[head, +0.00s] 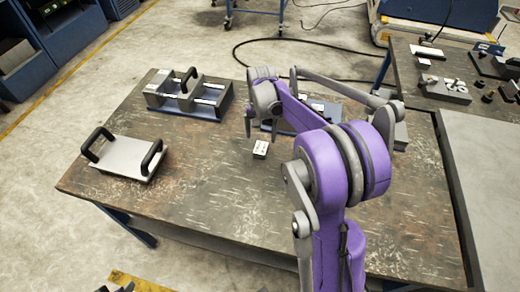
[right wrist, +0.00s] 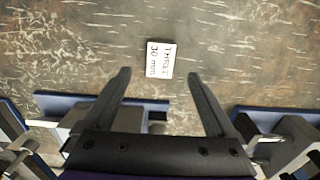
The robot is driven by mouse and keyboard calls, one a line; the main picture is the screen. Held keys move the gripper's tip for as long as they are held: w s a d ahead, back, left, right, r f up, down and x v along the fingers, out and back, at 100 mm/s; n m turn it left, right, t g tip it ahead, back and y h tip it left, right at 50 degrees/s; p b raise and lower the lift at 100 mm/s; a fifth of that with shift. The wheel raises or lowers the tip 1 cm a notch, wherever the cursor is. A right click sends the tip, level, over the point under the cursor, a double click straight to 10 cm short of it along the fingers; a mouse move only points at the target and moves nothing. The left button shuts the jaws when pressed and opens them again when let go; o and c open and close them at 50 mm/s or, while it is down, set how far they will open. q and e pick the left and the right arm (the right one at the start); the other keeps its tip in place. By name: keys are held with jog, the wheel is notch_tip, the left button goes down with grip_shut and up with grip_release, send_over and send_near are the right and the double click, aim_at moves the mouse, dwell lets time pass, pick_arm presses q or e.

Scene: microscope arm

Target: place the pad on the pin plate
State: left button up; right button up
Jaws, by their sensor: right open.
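A small white block (head: 260,149) lies on the worn table top. In the right wrist view the block (right wrist: 160,57) reads "THREE 30 mm". I cannot tell for sure whether it is the pad. My right gripper (head: 262,128) is open and empty, pointing down above the table by the block. In the right wrist view its fingers (right wrist: 158,76) are spread below the block in the picture. A blue-based fixture (head: 314,106) behind my right arm may be the pin plate, but the arm partly hides it and I see no pins clearly. My left gripper is not in view.
A silver plate with two black handles (head: 125,158) lies at the table's left. A blue-based fixture with a black handle (head: 208,107) stands at the back left. A side bench (head: 436,109) with metal parts is at the right. The table front is clear.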

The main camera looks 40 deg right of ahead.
aim_at(261, 148)
notch_tip(261, 148, down, 7)
jog(key=shift+w+r, duration=0.1)
jog(key=shift+r, duration=0.1)
jog(key=shift+c, duration=0.3)
grip_shut()
dwell(0.4)
